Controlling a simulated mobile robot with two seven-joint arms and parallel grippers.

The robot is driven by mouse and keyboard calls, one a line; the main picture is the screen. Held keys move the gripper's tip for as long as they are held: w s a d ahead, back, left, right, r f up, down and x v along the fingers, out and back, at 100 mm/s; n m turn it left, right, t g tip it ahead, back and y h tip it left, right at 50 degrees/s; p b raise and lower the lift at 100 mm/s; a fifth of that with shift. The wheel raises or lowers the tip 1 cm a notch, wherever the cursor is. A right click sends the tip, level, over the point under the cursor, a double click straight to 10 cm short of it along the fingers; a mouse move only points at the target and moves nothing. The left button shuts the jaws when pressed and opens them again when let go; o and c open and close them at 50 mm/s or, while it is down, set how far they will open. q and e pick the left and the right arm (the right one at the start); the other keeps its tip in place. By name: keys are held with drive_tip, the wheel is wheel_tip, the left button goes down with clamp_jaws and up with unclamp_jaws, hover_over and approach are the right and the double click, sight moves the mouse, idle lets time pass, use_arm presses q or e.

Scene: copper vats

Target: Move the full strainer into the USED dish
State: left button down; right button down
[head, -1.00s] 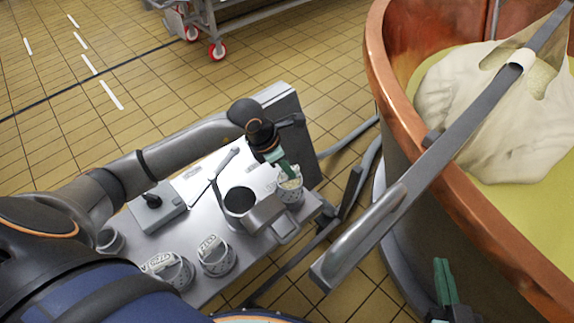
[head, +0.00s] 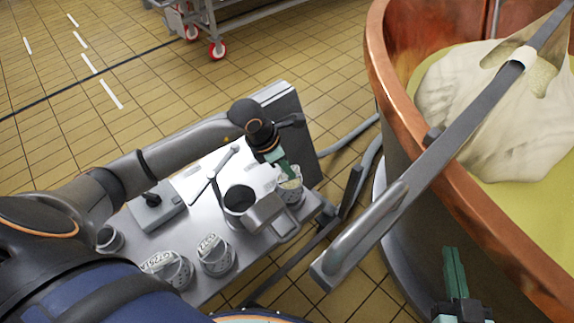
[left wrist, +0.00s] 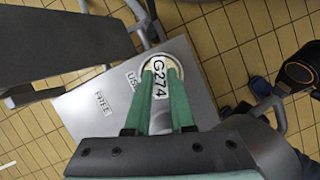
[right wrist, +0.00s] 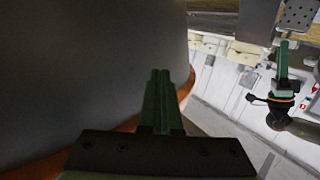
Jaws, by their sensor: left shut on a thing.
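My left gripper (head: 283,166) is shut on a perforated white strainer (head: 291,197) with pale contents at the right end of the metal table. In the left wrist view, the fingers (left wrist: 161,82) lie across its round top and a G274 tag (left wrist: 160,79). Whether its base touches the surface below is hidden. A partly covered label starting with US (left wrist: 131,80) is right beside the strainer; the dish itself is not clearly visible. My right gripper (head: 452,268) is shut and empty beside the copper vat; its fingers (right wrist: 160,98) are together in the right wrist view.
Two other tagged strainers (head: 215,258) (head: 170,268) stand at the table's front edge. A dark-topped cylinder (head: 239,200) and a grey box (head: 157,208) are on the table (head: 200,285). A FREE label (left wrist: 103,102) lies near US. A long metal bar (head: 420,165) crosses the vat (head: 400,75).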

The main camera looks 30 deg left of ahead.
drive_tip(key=shift+w+r, duration=0.1)
drive_tip(key=shift+r, duration=0.3)
use_arm(q)
drive_tip(key=shift+f, duration=0.1)
use_arm(e)
drive_tip(key=shift+r+t, duration=0.2)
drive_tip(key=shift+t, duration=0.1)
use_arm(q)
drive_tip(key=shift+f, duration=0.1)
use_arm(e)
drive_tip(key=shift+w+r, duration=0.15)
drive_tip(key=shift+r, duration=0.35)
drive_tip(key=shift+r+t, duration=0.1)
drive_tip(key=shift+t, duration=0.2)
use_arm(q)
drive_tip(key=shift+f+b, duration=0.55)
drive_tip(key=shift+b, duration=0.1)
use_arm(e)
drive_tip(key=shift+f, duration=0.5)
use_arm(q)
drive_tip(key=c, duration=0.7)
unclamp_jaws()
